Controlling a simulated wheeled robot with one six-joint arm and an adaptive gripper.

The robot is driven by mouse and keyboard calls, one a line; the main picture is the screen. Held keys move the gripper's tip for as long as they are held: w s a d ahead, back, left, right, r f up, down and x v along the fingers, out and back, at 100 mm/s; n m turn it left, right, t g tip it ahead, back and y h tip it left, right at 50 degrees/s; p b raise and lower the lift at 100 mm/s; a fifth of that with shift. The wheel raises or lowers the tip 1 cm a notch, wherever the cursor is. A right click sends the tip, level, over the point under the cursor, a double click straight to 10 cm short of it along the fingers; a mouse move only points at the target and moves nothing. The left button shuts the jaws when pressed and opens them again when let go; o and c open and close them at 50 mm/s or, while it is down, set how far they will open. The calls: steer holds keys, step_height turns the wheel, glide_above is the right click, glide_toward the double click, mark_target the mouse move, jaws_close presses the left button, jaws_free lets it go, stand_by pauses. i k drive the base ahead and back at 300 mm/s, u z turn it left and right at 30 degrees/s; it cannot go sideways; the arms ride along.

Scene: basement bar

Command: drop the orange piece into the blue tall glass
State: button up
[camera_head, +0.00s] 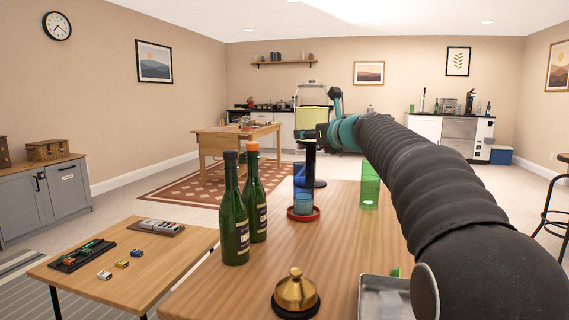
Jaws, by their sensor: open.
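A blue tall glass (299,178) stands upright by the round red tray (289,213) on the wooden counter. A lighter blue part shows low at the glass; I cannot tell whether it is contents or another glass. I cannot make out the orange piece. My arm reaches in from the right, and its teal wrist ends beyond and above the glass. My gripper (318,132) is open, small in the picture and hard to separate from the yellow-green thing behind it. I see nothing held in it.
Two dark green bottles (235,215) stand left of the glass. A green glass (369,188) stands to its right. A brass bell (296,290) and a metal container (379,298) are near the front. A lower side table (190,252) holds small items. The counter's middle is clear.

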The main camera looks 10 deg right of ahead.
mark_target(306, 215)
steer(key=k, duration=0.95)
